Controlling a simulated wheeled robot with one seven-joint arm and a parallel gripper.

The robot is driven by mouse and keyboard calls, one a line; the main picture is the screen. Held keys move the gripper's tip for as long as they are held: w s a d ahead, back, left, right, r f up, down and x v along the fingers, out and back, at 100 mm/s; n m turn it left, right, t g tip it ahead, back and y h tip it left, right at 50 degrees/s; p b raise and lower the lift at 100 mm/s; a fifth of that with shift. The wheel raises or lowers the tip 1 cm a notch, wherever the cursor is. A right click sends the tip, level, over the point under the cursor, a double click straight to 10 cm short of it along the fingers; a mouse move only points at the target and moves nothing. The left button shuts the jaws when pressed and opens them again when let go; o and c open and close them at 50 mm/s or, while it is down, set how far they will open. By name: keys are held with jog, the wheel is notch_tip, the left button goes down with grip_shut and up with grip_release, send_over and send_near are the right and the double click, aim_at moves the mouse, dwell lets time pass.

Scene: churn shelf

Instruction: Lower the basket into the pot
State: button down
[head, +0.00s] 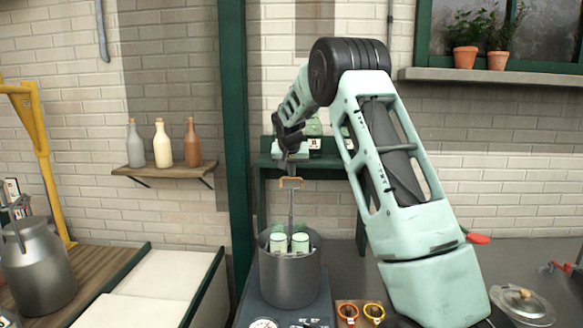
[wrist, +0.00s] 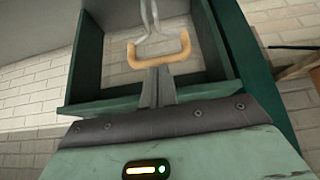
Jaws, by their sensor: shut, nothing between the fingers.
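The grey metal pot (head: 290,280) stands on a dark unit with a dial at the front. The basket's metal stem (head: 290,212) rises from the pot's mouth to a tan U-shaped handle (head: 290,183). Two pale green-white jars (head: 300,243) show at the pot's mouth around the stem, their tops above the rim. The basket's lower part is hidden by the pot wall. My gripper (head: 290,172) is shut just above the handle. In the wrist view, my fingers (wrist: 157,82) end at the tan handle (wrist: 160,52); I cannot tell whether they touch it.
A green shelf frame (head: 262,172) with items stands behind the pot, beside a green post (head: 237,120). A milk churn (head: 38,270) is at left.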

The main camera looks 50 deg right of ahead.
aim_at(291, 188)
notch_tip(291, 188, down, 9)
jog(key=b, duration=0.5)
jog(key=shift+r, duration=0.2)
jog(key=shift+s+f+b, duration=0.1)
jog(key=shift+f+b, duration=0.2)
jog(key=shift+b, duration=0.05)
jog(key=shift+a+f, duration=0.1)
jog(key=r+p, duration=0.2)
jog(key=r, duration=0.1)
jog(key=r+p, duration=0.1)
jog(key=r, duration=0.1)
jog(key=shift+w+d+r, duration=0.2)
jog(key=shift+w+d, duration=0.1)
jog(key=shift+s+a+r+b, duration=0.15)
jog(key=shift+a+b, duration=0.15)
jog(key=shift+b, duration=0.3)
jog(key=b+v, duration=0.2)
jog(key=v, duration=0.7)
jog(key=shift+d, duration=0.15)
